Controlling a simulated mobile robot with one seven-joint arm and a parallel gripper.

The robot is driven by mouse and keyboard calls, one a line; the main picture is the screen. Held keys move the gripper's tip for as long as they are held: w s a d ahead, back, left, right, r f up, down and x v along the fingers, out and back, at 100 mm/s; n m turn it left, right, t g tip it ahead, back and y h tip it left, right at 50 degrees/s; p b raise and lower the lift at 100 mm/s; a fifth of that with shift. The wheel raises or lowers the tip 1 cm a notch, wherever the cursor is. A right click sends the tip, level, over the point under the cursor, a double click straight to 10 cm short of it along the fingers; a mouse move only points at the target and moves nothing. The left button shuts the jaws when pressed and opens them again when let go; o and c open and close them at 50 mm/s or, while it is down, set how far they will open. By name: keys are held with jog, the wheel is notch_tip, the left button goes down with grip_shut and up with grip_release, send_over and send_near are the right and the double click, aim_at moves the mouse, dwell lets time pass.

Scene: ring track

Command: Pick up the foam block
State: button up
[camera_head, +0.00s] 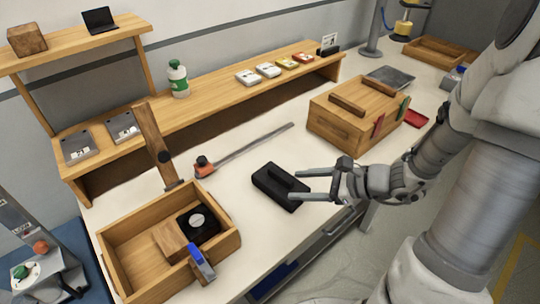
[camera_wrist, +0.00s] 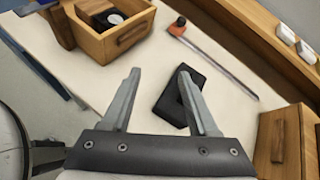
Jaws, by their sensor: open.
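A black block (camera_head: 277,188) with a long raised ridge or slot on top lies on the white worktop; it looks like the foam block. It also shows in the wrist view (camera_wrist: 166,105). My gripper (camera_head: 294,185) is open and reaches in from the right, its fingertips at the block's right side. In the wrist view my gripper (camera_wrist: 159,72) has its right finger overlapping the block and hiding part of it. The left finger is apart from the block, over bare worktop. Nothing is held between the fingers. Whether a finger touches the block I cannot tell.
A wooden crate (camera_head: 118,247) with several items stands front left. A bar clamp (camera_head: 245,148) lies behind the block. A wooden box (camera_head: 323,121) stands to the right. A shelf (camera_head: 215,107) with a bottle (camera_head: 178,79) runs along the back. Bare worktop surrounds the block.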

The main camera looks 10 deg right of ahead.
jog(key=d+f+m+t+h+b, duration=0.1)
jog(key=d+f+m+t+h, duration=0.1)
jog(key=d+f+m+t, duration=0.4)
jog(key=g+b, duration=0.1)
jog(key=g, duration=0.1)
send_near(286, 178)
jog(key=shift+m, duration=0.4)
jog(key=x, duration=0.6)
jog(key=shift+a+f, duration=0.1)
jog(key=shift+a, duration=0.1)
jog(key=shift+b+x, duration=0.4)
jog(key=shift+x, duration=2.6)
jog(key=shift+w+d, duration=0.1)
jog(key=shift+d, duration=0.05)
jog(key=shift+c, duration=0.2)
grip_shut()
